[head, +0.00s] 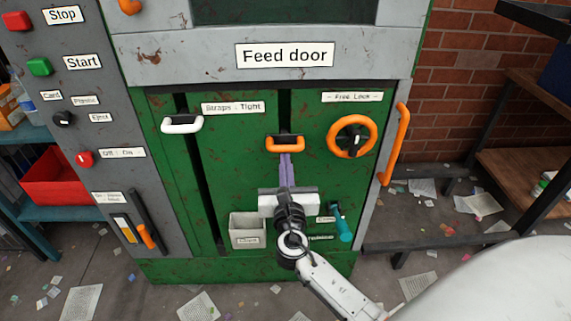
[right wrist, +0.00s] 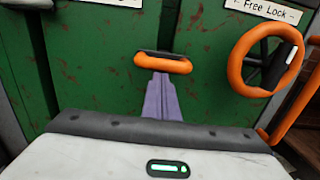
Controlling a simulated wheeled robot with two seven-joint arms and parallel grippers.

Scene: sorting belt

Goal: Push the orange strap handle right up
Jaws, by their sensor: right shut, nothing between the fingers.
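The orange strap handle (head: 285,147) is on the green door, right of the middle, below a dark slot. It also shows in the right wrist view (right wrist: 163,66), in front of a dark plate. My right gripper (head: 286,158) is shut and empty. Its purple fingers point at the door, and their tips are right under the orange strap handle; I cannot tell whether they touch it. In the right wrist view the fingertips (right wrist: 160,78) meet the handle's lower edge. My left gripper is not in view.
A white strap handle (head: 182,124) is to the left under the "Straps: Tight" label (head: 233,107). An orange wheel (head: 352,136) and a vertical orange grab bar (head: 396,146) are to the right. A grey bin (head: 247,230) and a teal handle (head: 342,225) are low on the door.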

